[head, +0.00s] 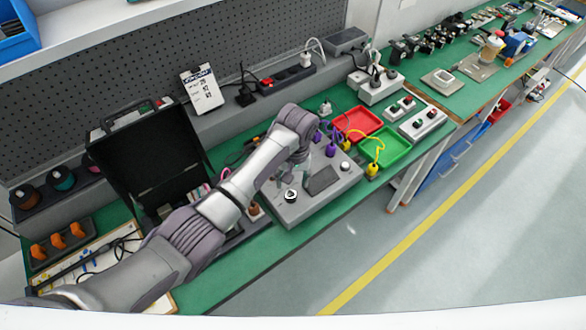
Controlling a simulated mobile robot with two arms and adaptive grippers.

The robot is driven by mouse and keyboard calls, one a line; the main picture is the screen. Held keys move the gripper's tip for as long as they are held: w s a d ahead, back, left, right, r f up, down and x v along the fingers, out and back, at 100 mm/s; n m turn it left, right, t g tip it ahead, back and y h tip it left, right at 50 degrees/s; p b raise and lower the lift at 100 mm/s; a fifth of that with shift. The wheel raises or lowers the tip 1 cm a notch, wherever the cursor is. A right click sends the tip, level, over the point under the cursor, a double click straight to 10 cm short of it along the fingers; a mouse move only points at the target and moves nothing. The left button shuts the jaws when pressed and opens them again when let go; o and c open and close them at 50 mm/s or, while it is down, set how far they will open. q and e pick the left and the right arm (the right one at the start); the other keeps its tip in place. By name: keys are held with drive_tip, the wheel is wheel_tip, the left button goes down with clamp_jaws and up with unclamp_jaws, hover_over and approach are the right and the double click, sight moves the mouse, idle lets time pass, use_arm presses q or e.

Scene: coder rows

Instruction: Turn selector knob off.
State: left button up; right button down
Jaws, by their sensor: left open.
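A grey control box (300,211) lies on the green bench in the middle of the head view. On its top are a round black knob with a pale ring (291,195), a dark square plate (322,180) and a silver button (345,165). The black knob looks like the selector, but its pointer setting is too small to read. My left gripper (296,161) is open over the far left part of the box, beyond the black knob and apart from it. The wrist partly hides the fingers and the box behind. My right gripper is out of view.
An open black case (150,150) stands left, behind my left arm. Purple plugs (331,150) and a yellow plug (372,170) stand near the box. Red (358,123) and green (385,148) trays lie right of it. Bare bench (260,262) shows in front.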

sight(293, 194)
use_arm(q)
wheel_tip(293, 194, up, 6)
drive_tip(key=shift+d+f, duration=0.15)
drive_tip(key=shift+f, duration=0.1)
idle(0.5)
